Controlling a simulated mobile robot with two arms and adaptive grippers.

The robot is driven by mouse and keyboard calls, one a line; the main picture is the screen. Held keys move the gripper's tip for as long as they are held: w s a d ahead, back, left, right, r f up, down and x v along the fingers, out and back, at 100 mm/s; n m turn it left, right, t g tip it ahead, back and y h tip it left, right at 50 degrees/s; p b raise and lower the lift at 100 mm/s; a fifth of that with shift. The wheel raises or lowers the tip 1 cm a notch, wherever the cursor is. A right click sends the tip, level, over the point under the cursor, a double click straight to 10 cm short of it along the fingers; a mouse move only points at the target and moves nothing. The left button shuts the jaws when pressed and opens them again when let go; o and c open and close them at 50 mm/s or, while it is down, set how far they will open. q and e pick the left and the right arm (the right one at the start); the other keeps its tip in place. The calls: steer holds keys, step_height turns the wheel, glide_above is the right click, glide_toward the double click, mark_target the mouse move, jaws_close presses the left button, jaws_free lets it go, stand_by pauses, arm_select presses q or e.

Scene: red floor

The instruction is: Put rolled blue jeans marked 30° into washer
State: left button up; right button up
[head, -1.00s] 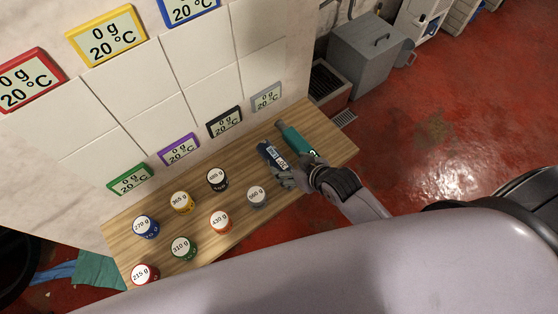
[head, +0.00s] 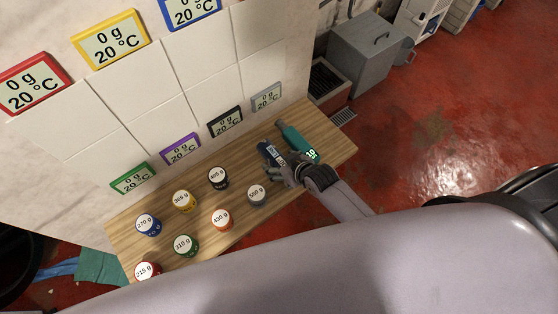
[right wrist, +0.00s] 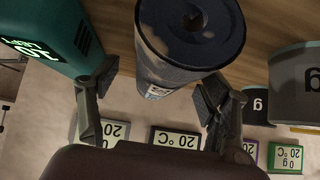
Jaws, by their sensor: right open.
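I cannot pick out rolled jeans marked 30° or the washer in these views. A dark blue, worn cylinder (head: 269,151) with a small display lies on the wooden bench (head: 245,225). My right gripper (head: 286,170) is open at its near end. In the right wrist view the cylinder (right wrist: 190,45) lies between the spread fingers of the right gripper (right wrist: 158,85), with gaps showing beside it. Whether a finger touches it is unclear. My left gripper is out of view.
Several weight-labelled canisters stand left, including a grey one (head: 257,194) nearby. Blue cloth (head: 58,267) and teal cloth (head: 102,268) lie lower left. A grey box (head: 368,62) stands beyond the bench.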

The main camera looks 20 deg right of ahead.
steer(key=shift+c, duration=0.6)
steer(key=c, duration=1.4)
